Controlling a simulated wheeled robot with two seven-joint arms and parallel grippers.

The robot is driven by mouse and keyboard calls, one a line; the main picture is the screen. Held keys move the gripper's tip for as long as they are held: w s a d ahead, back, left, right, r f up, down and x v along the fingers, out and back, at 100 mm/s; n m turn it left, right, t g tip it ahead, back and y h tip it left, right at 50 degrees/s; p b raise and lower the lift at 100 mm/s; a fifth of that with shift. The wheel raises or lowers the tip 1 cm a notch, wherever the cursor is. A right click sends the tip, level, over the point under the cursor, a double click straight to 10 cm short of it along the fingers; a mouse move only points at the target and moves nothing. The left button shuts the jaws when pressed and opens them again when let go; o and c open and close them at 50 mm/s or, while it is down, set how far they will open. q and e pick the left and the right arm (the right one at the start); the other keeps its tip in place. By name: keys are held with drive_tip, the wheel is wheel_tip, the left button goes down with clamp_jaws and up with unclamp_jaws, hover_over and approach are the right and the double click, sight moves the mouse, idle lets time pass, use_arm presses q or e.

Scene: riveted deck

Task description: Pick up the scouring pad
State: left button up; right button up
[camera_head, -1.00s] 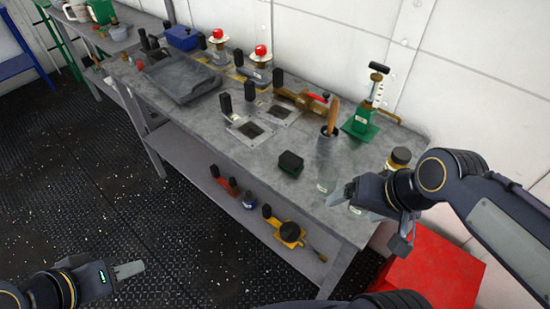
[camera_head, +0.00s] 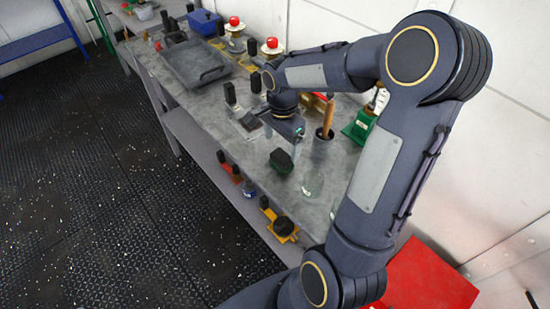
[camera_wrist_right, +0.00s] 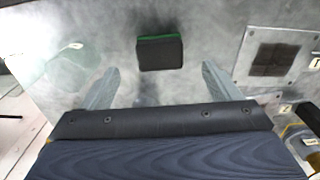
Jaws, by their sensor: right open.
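The scouring pad (camera_head: 281,161) is a small dark block with a green layer, lying on the grey workbench (camera_head: 262,178). In the right wrist view the pad (camera_wrist_right: 160,53) lies flat ahead of the fingers, its green edge on the far side. My right gripper (camera_head: 290,135) is above the bench, just beyond the pad in the head view. In the wrist view its two fingers (camera_wrist_right: 161,75) are spread wide, with the pad centred between their lines and nothing held. My left gripper is out of view.
A container with a wooden handle (camera_head: 326,122) and a green-based tool (camera_head: 361,125) stand right of the gripper. A clear glass (camera_head: 313,184) stands near the pad. A grey tray (camera_head: 193,64) is farther left. A metal plate (camera_wrist_right: 275,55) lies beside the pad.

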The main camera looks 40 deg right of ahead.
sight(282, 156)
wheel_tip(282, 156, down, 6)
drive_tip(key=shift+d+f+p, duration=0.1)
drive_tip(key=shift+f+p, duration=0.05)
drive_tip(key=shift+p, duration=0.3)
drive_tip(key=shift+c, duration=0.4)
drive_tip(key=c, duration=1)
